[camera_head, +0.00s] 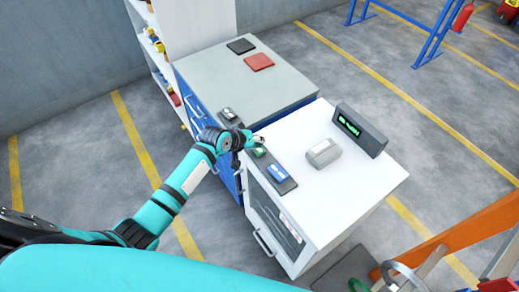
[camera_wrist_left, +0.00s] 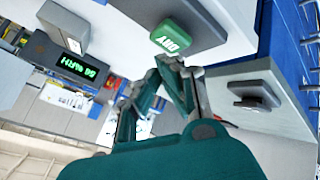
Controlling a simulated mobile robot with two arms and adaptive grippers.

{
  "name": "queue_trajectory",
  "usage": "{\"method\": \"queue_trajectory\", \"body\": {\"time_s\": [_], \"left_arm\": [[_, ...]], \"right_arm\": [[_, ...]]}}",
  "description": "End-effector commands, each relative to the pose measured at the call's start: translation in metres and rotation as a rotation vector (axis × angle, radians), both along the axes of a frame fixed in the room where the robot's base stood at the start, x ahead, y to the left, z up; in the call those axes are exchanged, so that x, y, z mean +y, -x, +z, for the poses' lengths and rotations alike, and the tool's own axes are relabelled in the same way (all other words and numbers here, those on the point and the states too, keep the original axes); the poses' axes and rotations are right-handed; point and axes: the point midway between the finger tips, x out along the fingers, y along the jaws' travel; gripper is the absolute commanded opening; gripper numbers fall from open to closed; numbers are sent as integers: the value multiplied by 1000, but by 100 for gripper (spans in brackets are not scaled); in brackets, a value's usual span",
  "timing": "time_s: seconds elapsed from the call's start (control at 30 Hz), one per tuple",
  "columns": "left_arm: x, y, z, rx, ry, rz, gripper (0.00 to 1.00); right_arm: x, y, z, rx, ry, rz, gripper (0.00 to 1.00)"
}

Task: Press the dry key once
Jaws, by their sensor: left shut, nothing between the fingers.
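The dry key (camera_head: 259,152) is a green key on a dark key panel (camera_head: 288,186) along the left edge of the white cabinet top. In the left wrist view the dry key (camera_wrist_left: 171,37) shows the letters DRY. A blue key (camera_head: 277,171) sits nearer on the same panel. My left gripper (camera_head: 257,140) is just beyond the green key in the head view. In the left wrist view its fingertips (camera_wrist_left: 169,62) are together and empty, close to the green key; I cannot tell whether they touch it. My right gripper is not in view.
A display with green text (camera_head: 350,126) and a grey box (camera_head: 323,152) stand on the white cabinet (camera_head: 345,191). A grey worktop (camera_head: 225,75) adjoins it, with a small device (camera_head: 228,114), a red item (camera_head: 259,62) and a black item (camera_head: 240,46).

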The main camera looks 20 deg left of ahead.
Motion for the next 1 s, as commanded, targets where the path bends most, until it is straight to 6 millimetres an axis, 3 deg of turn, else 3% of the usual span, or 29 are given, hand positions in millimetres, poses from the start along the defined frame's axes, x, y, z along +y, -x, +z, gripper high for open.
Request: {"method": "queue_trajectory", "body": {"time_s": [1.0], "left_arm": [[0,0,-12,0,0,0,0]], "right_arm": [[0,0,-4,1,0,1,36]]}}
